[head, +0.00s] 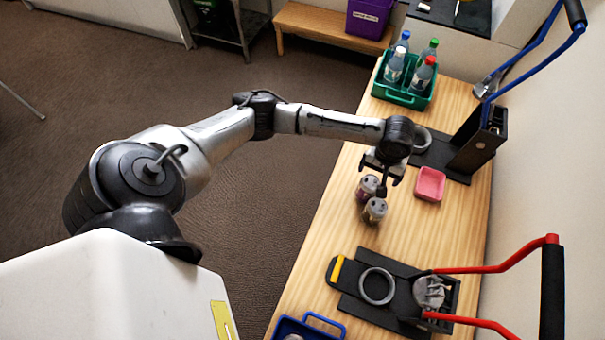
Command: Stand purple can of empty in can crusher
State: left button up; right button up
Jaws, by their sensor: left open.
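Two small cans stand close together on the wooden table, just below my left gripper (381,180). The rear can (367,188) looks purplish and is partly covered by the gripper; the front can (375,211) looks grey-yellow. My left gripper is open and points down over them; whether a finger touches a can I cannot tell. A black can crusher with red handles (400,297) lies at the front right, with a grey ring (377,286) on its base and a silvery object (430,291) between its handles. Another crusher with a blue handle (478,140) stands at the back right.
A pink tray (430,184) sits right of the cans. A green carrier (402,97) with several bottles is at the back, and a blue basket (309,328) at the front edge. Bare table (335,225) lies between the cans and the red-handled crusher.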

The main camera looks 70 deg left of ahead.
pick_arm(q)
jog(key=s+d+f+m+h, duration=0.2)
jog(key=s+d+f+m, duration=0.3)
jog(key=s+d, duration=0.4)
jog(key=s+d+m+t, duration=0.2)
jog(key=s+m+t, duration=0.1)
jog(key=s, duration=0.8)
jog(key=shift+s+d+f+m, duration=0.3)
jog(key=shift+s+d+m, duration=0.1)
jog(key=shift+m, duration=0.2)
jog(key=shift+o, duration=0.6)
jog(key=s+a+r+m+y, duration=0.1)
jog(key=s+a+y, duration=0.1)
jog(key=s+a, duration=0.2)
jog(key=s, duration=0.3)
jog(key=shift+a, duration=0.3)
jog(key=shift+r, duration=0.1)
